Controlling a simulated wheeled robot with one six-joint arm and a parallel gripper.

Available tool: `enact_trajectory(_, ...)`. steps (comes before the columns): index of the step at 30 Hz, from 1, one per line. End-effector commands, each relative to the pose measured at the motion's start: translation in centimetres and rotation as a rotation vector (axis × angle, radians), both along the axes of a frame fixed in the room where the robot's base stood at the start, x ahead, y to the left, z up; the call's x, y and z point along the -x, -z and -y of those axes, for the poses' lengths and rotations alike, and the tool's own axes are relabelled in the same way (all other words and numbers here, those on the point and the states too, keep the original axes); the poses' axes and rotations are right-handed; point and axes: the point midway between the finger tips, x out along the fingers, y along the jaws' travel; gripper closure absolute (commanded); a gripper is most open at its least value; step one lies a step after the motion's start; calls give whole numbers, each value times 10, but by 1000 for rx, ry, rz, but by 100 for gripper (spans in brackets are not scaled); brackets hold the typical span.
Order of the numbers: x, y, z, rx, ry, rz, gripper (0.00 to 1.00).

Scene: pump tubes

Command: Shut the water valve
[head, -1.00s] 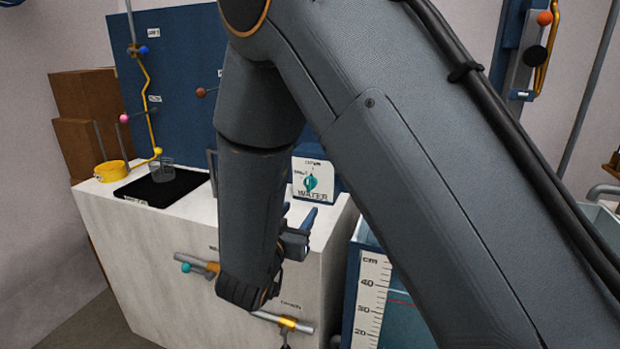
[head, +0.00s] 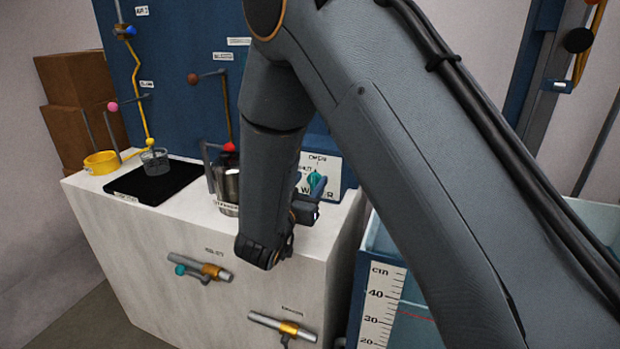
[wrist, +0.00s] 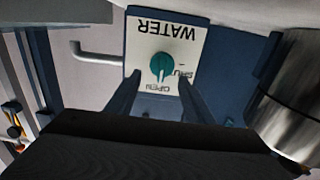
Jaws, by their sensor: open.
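The water valve is a round teal knob (wrist: 161,66) on a white panel (wrist: 147,38) marked WATER, upside down in the wrist view. The knob's pale mark seems to point toward the OPEN label; SHUT is to one side. My gripper (wrist: 156,90) is open, its two dark fingers reaching toward the panel on either side of the knob's line, with nothing between them. I cannot tell whether they touch the panel.
Two pipe valves, upper (head: 199,268) and lower (head: 283,327), stick out of the white bench front (head: 150,265). A metal vessel (head: 228,185) stands left of my forearm; a shiny cylinder (wrist: 296,100) is close at right in the wrist view. A tank with a scale (head: 380,300) stands at right.

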Motion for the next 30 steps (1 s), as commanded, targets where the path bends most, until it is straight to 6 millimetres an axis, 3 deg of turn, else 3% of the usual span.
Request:
enact_trajectory(6, -15, 0, 4, 0, -2, -1, 52)
enact_trajectory(14, -16, 0, 4, 0, -4, -1, 52)
enact_trajectory(21, -15, 0, 3, 0, -4, -1, 91)
enact_trajectory(30, -15, 0, 2, 31, -5, -12, 92)
